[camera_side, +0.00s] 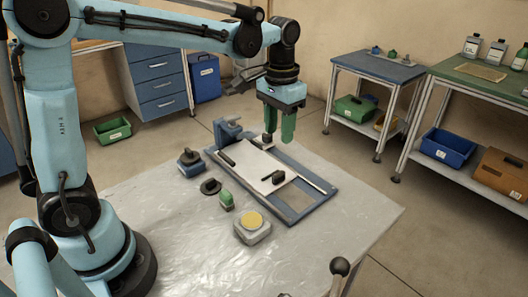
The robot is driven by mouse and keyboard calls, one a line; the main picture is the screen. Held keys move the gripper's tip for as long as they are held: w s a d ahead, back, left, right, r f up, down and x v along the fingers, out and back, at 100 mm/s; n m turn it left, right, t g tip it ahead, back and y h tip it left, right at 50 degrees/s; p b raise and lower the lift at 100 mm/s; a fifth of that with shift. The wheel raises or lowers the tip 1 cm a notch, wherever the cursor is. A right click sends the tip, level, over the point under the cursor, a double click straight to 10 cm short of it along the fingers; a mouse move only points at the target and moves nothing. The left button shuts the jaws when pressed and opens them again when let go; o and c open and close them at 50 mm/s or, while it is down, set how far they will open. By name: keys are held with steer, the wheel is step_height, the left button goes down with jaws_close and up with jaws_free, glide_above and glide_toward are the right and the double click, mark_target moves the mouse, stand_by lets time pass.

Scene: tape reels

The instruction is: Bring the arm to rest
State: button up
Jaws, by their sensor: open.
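My gripper (279,122) hangs pointing down above the far end of the blue-framed board (308,206). Its two green fingers are apart, with nothing visible between them. The light blue arm reaches across from the left. On the board lie a white sheet (246,172), a dark bar (226,158) and a small dark piece (274,177). A blue bracket (228,131) stands at the board's far left corner. A small grey and black object (267,139) sits below the fingers; I cannot tell how far beneath them it is.
On the covered table (340,240) stand a dark knobbed block (190,161), a black disc (210,187), a green item (226,200) and a grey box with a yellow top (252,227). The table's right side is clear.

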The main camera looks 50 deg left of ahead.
steer(key=shift+s, duration=0.1)
steer(key=s+a+f+t, duration=0.1)
steer(key=s+t, duration=0.6)
steer(key=s, duration=0.4)
